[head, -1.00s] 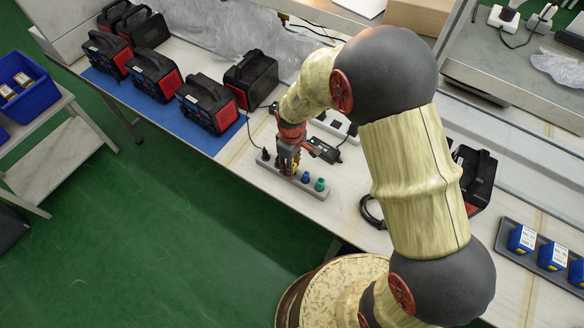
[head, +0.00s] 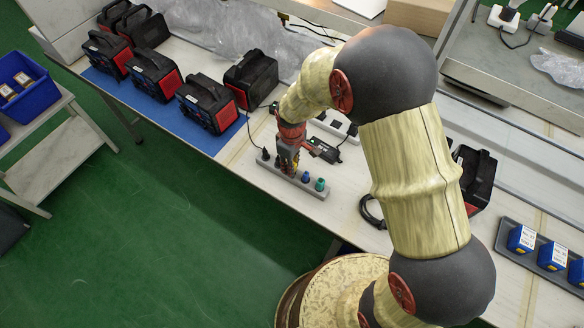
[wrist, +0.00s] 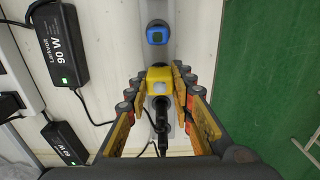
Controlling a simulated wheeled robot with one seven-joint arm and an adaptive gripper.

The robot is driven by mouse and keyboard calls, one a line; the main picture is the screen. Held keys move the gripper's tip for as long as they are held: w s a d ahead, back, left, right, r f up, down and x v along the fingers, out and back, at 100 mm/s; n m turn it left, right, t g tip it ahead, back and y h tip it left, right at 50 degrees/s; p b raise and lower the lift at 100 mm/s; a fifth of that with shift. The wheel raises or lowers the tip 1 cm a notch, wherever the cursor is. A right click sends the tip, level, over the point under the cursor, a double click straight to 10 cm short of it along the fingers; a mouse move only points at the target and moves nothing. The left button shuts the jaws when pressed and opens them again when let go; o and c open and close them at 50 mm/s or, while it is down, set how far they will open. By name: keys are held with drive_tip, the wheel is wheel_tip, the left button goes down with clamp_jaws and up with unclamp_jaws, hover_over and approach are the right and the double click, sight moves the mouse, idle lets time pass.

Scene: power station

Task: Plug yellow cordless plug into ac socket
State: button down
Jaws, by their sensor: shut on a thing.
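The yellow cordless plug (wrist: 160,78) sits between the fingertips of my gripper (wrist: 160,86) in the wrist view, and the fingers are shut on it from both sides. In the head view my gripper (head: 287,167) points down at the grey strip (head: 309,188) and mostly hides the yellow plug. I cannot tell whether the plug is seated in the strip or just above it. A blue plug (head: 305,177) and a teal plug (head: 319,184) stand upright on the strip to the right. A blue plug also shows ahead in the wrist view (wrist: 157,35). I cannot identify the ac socket for certain.
A black adapter (head: 323,150) lies behind the strip, with cables around it. A black plug (head: 265,155) stands at the strip's left end. A white power strip (wrist: 14,75) is at the wrist view's left edge. Black-and-red power units (head: 207,103) stand at left.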

drive_tip(key=shift+r+p, duration=2.1)
drive_tip(key=shift+r, duration=0.9)
